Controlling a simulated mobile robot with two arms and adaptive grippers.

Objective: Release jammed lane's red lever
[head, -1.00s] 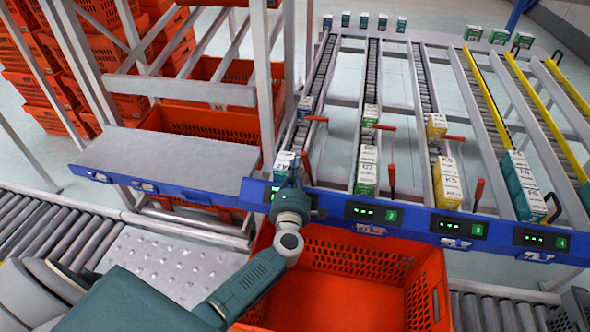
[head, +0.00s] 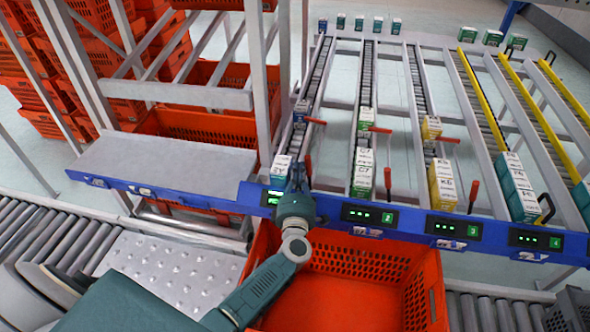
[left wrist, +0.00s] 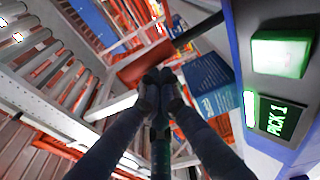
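My left gripper (head: 297,168) is at the front of the first lane, between a white-and-blue carton (head: 280,170) and an upright red lever (head: 308,167). In the left wrist view my gripper's fingertips (left wrist: 159,76) are together, just below the red lever's handle (left wrist: 140,64). Whether they touch it is unclear. No object shows between them. A blue carton (left wrist: 208,85) is close on their right. Farther up the lane, another red lever (head: 315,121) lies sideways beside a blue carton (head: 301,109). My right gripper is not in view.
A blue front rail (head: 405,222) carries green-lit displays; the wrist view shows a "PICK 1" display (left wrist: 276,118) close on the right. Neighbouring lanes hold cartons (head: 362,172) and levers (head: 388,180). An orange tote (head: 425,290) is below the rail. A grey shelf (head: 165,160) is at left.

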